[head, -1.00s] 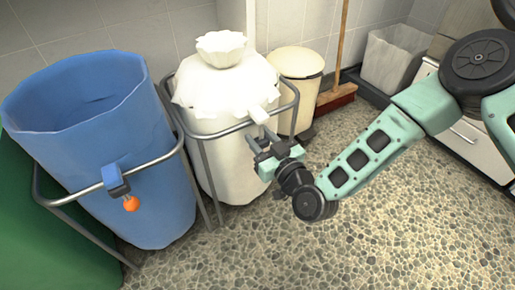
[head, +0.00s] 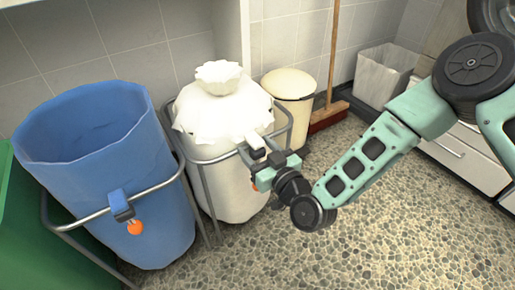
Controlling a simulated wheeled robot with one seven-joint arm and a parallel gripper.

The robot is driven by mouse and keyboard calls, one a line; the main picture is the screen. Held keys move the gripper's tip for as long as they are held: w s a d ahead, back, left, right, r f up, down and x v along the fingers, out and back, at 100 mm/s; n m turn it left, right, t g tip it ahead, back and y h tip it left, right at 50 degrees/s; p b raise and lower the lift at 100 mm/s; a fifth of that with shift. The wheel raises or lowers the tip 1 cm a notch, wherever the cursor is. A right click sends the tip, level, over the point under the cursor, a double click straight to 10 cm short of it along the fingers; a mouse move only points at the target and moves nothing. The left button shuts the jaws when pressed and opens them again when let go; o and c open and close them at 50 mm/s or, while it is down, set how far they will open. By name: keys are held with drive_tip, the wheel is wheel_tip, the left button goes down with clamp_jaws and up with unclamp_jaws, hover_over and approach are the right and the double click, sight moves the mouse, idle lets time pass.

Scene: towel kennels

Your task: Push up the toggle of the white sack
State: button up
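The white sack (head: 225,195) stands upright in a grey metal frame, its top gathered into a ruffled knot. A white clip, the toggle's body (head: 254,140), sits on the front right of the frame's rail. A small orange knob (head: 254,187) shows just below and left of my gripper, partly hidden by it. My gripper (head: 257,162) is at the front right of the sack, right at the clip, and covers the clip's lower part. I cannot tell whether the fingers touch the toggle or how far apart they are.
A blue sack (head: 165,225) with a blue clip (head: 121,204) and orange knob (head: 135,227) stands to the left, near a green bin (head: 25,235). Behind are a cream bin (head: 291,95), a broom (head: 328,117) and a grey bin (head: 385,75). The pebbled floor in front is clear.

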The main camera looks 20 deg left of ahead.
drive_tip(key=p+v, duration=0.4)
drive_tip(key=v, duration=1.3)
drive_tip(key=shift+s+p, duration=0.25)
drive_tip(key=shift+p, duration=0.1)
drive_tip(key=shift+f, duration=0.1)
